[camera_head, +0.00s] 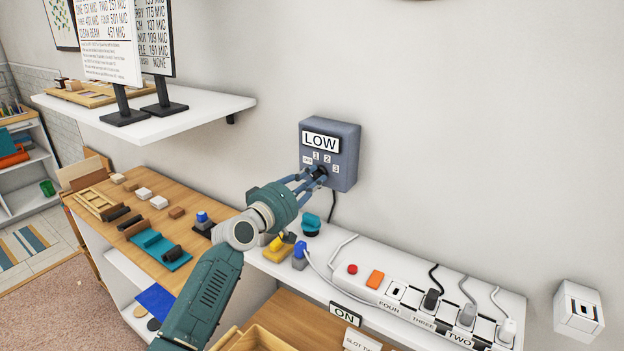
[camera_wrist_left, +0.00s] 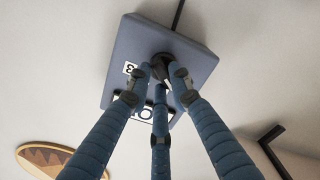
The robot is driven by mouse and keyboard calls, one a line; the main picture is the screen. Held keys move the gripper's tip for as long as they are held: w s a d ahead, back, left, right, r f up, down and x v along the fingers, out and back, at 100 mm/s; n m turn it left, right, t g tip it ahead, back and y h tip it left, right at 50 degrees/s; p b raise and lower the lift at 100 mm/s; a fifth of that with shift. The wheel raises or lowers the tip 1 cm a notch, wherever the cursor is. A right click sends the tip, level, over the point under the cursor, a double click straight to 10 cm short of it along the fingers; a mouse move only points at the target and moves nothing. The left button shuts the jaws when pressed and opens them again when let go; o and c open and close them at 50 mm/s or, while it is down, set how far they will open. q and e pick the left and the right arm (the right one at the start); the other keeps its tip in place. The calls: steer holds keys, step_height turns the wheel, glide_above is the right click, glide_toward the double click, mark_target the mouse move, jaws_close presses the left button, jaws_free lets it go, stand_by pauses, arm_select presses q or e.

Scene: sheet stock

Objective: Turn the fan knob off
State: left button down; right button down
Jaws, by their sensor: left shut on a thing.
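The fan control is a grey-blue box (camera_head: 345,168) on the wall, with a "LOW" label and small marks "1", "2", "3" and one that seems to read "OFF". Its dark knob (camera_head: 321,171) is low on the front face, partly covered by my fingers. My left gripper (camera_head: 314,176) has its blue fingers closed around this knob. In the left wrist view, the fingertips (camera_wrist_left: 163,82) meet at the black knob (camera_wrist_left: 161,62) on the box (camera_wrist_left: 200,62). Which mark the knob points to is hidden. My right gripper is not in view.
A white ledge (camera_head: 335,262) below carries switches and a power strip (camera_head: 400,305) with plugs and cords. A wooden counter (camera_head: 165,215) with blocks is at the left. A white shelf (camera_head: 190,113) holding signs is at upper left.

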arm_select(q)
steer(key=shift+n, duration=0.6)
steer(key=c, duration=1.5)
jaws_free()
steer(key=shift+c, duration=0.2)
steer(key=v, duration=1.2)
